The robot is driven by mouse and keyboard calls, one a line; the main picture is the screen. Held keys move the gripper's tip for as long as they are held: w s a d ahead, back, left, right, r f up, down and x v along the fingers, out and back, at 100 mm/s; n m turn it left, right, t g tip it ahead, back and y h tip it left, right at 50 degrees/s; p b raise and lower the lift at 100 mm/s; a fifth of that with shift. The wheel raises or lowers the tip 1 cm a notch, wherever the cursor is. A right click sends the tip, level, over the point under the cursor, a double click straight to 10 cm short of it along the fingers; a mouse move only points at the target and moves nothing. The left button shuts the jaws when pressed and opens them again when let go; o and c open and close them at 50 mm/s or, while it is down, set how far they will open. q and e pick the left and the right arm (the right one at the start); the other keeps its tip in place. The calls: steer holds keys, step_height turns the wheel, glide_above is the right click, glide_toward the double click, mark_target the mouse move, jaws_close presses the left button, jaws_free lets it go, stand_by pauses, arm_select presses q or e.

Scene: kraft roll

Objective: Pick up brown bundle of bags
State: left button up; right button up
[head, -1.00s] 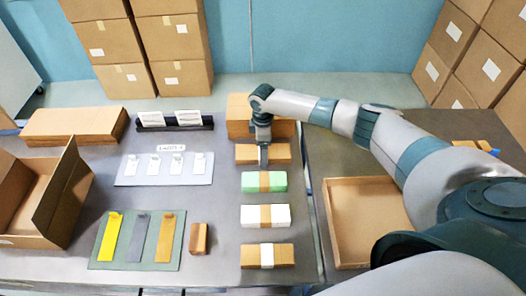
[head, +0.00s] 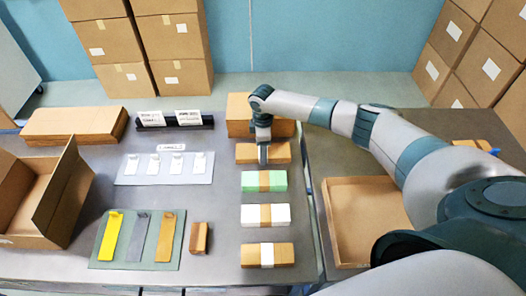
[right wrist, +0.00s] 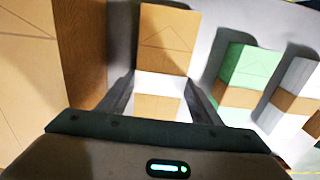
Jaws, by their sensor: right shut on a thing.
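A brown bundle of bags (head: 245,153) with a white band lies at the far end of the row on the grey table. My right gripper (head: 263,158) points down over its middle and is shut on it. In the right wrist view the brown bundle (right wrist: 167,38) sits between the two fingers, one on each side at the white band. The bundle appears to rest on the table. A second brown bundle (head: 283,254) with a white band lies at the near end of the row. My left gripper is not in view.
A green bundle (head: 249,181) and a white bundle (head: 250,215) lie between the two brown ones. A brown box (head: 240,112) stands just behind the held bundle. An open tray (head: 362,215) lies to the right, and an open carton (head: 62,195) to the left.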

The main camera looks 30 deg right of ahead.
steer(key=shift+w+r+b, duration=0.1)
steer(key=shift+r+b, duration=0.4)
steer(key=shift+r, duration=0.35)
steer(key=shift+s+r+b, duration=0.2)
steer(key=shift+r+b, duration=0.3)
steer(key=shift+r, duration=0.7)
steer(key=s+r+b, duration=0.2)
steer(key=s+r, duration=0.5)
steer(key=s, duration=0.4)
steer(key=shift+s+d+b, duration=0.2)
steer(key=shift+b, duration=0.15)
steer(key=shift+a+f, duration=0.1)
steer(key=s+a+f+m, duration=0.1)
steer(key=s+a+m, duration=0.2)
steer(key=s+a+f+m+b, duration=0.1)
steer(key=s+a+f+m, duration=0.1)
steer(key=s+a+m, duration=0.2)
steer(key=s+a+f+m+b, duration=0.1)
steer(key=s+a+f+m, duration=0.1)
steer(key=s+a+m, duration=0.1)
steer(key=shift+s+a+f+m, duration=0.15)
steer(key=shift+s+a+m, duration=0.1)
steer(key=shift+s+m, duration=0.25)
steer(key=shift+s+a+f+m+b, duration=0.1)
steer(key=shift+s+a+m+b, duration=0.2)
steer(key=shift+s+a+m, duration=0.5)
steer(key=shift+w+d, duration=0.1)
steer(key=shift+d, duration=0.15)
